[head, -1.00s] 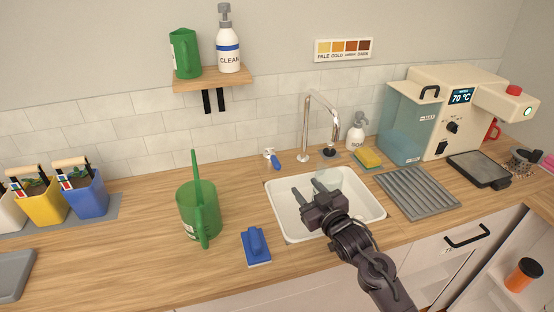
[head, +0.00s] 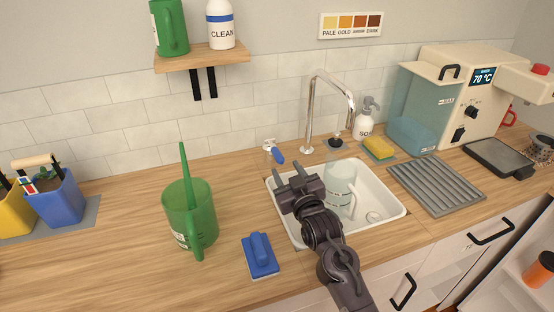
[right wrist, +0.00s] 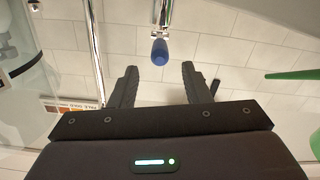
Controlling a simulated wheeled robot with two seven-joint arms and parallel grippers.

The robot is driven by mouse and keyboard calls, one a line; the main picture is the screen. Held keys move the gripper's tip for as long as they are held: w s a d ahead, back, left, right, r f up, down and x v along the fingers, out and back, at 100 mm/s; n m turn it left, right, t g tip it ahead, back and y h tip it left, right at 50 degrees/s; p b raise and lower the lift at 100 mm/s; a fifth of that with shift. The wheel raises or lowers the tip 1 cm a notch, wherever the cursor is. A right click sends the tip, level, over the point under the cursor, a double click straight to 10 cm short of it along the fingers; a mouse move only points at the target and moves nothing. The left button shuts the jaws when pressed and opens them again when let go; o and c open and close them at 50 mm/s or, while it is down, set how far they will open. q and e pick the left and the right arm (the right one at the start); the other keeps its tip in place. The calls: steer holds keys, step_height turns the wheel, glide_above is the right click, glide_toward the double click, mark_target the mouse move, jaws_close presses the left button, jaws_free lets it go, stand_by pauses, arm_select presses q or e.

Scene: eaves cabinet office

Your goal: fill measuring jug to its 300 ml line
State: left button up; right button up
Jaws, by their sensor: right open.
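The clear measuring jug (head: 341,182) stands in the white sink (head: 398,207), under the spout of the chrome tap (head: 310,115). Its marks and any water level are too small to read. A small tap lever with a blue handle (head: 277,157) stands at the sink's back left corner. My right gripper (head: 288,178) is open and empty over the sink's left side, left of the jug and just in front of the lever. In the right wrist view the blue handle (right wrist: 160,51) shows beyond and between the open fingers (right wrist: 157,85), with no contact visible. My left gripper is out of view.
A green watering can (head: 190,217) and a blue scrubber (head: 260,256) stand left of the sink. A soap bottle (head: 366,118), sponge (head: 379,147) and ridged drain mat (head: 437,185) are behind and right.

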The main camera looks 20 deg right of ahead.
mark_target(274, 149)
steer(key=w+p, duration=0.1)
steer(key=w, duration=0.6)
steer(key=shift+w+a, duration=0.15)
steer(key=shift+w, duration=0.25)
jaws_close()
